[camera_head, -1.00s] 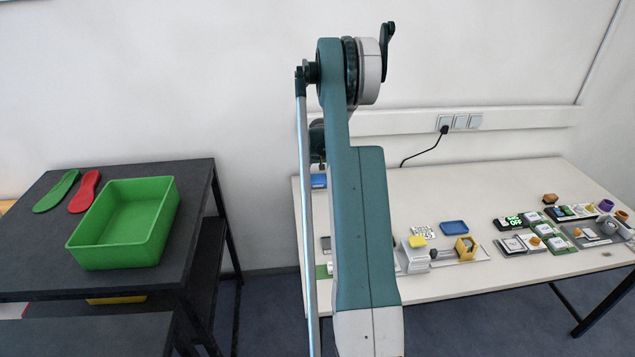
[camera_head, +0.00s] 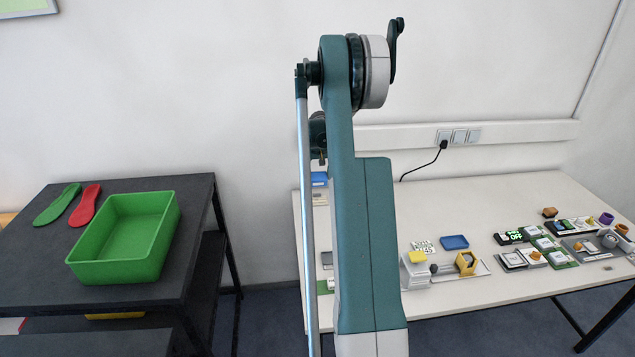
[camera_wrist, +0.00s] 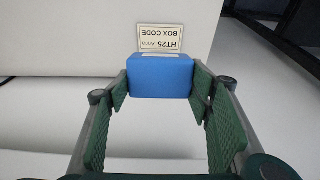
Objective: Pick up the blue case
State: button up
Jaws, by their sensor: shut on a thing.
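The blue case (camera_wrist: 160,76) is between the two green-padded fingers of my gripper (camera_wrist: 160,86) in the wrist view. The fingers are shut on its left and right sides. In the head view the case (camera_head: 319,179) shows as a small blue patch at the left back of the white table (camera_head: 500,200), partly behind my arm. A pale thing (camera_head: 320,197) shows just below it. My gripper is hidden behind my arm there.
A blue tray (camera_head: 454,242), a yellow holder (camera_head: 466,263) and several small devices stand on the white table to the right. A green bin (camera_head: 160,240) and green and red insoles (camera_head: 85,205) are on the dark table (camera_head: 190,200) at the left.

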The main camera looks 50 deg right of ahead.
aim_at(317, 180)
jog(key=shift+r, duration=0.3)
jog(key=shift+d, duration=0.1)
dwell(0.5)
jog(key=shift+w+d+r+g+y+p, duration=0.3)
jog(key=shift+w+g+y+p, duration=0.05)
jog(key=shift+g+y+p, duration=0.3)
jog(key=shift+w+d+r+g+y+p, duration=0.15)
jog(key=shift+r+g+y+p, duration=0.3)
jog(key=shift+r+g+y, duration=0.1)
jog(key=shift+f, duration=0.15)
jog(key=shift+f, duration=3)
